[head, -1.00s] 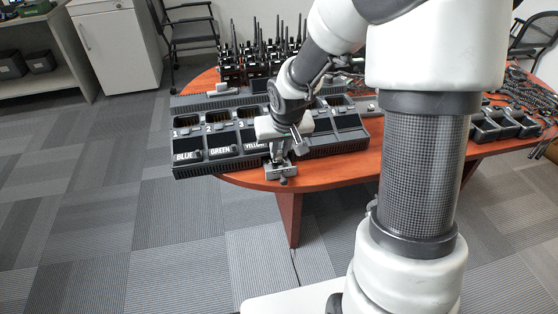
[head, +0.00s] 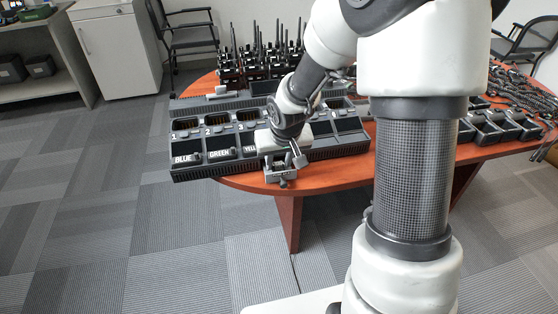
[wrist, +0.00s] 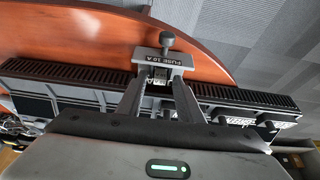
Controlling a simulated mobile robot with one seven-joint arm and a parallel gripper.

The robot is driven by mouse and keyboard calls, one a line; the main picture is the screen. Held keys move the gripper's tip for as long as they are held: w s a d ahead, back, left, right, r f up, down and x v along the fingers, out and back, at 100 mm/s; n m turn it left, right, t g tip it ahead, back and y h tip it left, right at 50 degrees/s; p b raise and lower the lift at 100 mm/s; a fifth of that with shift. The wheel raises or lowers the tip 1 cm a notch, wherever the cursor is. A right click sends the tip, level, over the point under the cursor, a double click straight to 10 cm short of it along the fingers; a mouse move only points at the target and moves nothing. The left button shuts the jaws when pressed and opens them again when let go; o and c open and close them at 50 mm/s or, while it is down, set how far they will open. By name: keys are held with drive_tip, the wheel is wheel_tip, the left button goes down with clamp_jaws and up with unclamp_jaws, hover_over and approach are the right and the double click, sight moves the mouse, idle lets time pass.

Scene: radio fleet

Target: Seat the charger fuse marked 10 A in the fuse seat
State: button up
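The fuse seat (wrist: 163,56) is a grey metal block with a round knob and a "FUSE 10 A" label. In the head view the fuse seat (head: 280,174) sits at the table's front edge, against the charger's front. My gripper (wrist: 161,76) is right at the seat, its two fingers converging on a small pale piece, the fuse (wrist: 160,76), between the tips. The fuse's marking is too small to read. How deep it sits in the seat is hidden. In the head view my gripper (head: 284,158) is directly above the seat and hides the fuse.
The long black charger (head: 220,168), with numbered bays labelled BLUE, GREEN and a partly hidden YELLOW, lies behind the seat. Several radios (head: 260,62) stand farther back on the wooden table (head: 325,178). More black trays (head: 490,128) are at the right. Open floor lies in front.

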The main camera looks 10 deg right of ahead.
drive_tip(key=p+v, duration=0.4)
drive_tip(key=v, duration=0.8)
drive_tip(key=shift+p, duration=0.35)
drive_tip(key=shift+r, duration=0.15)
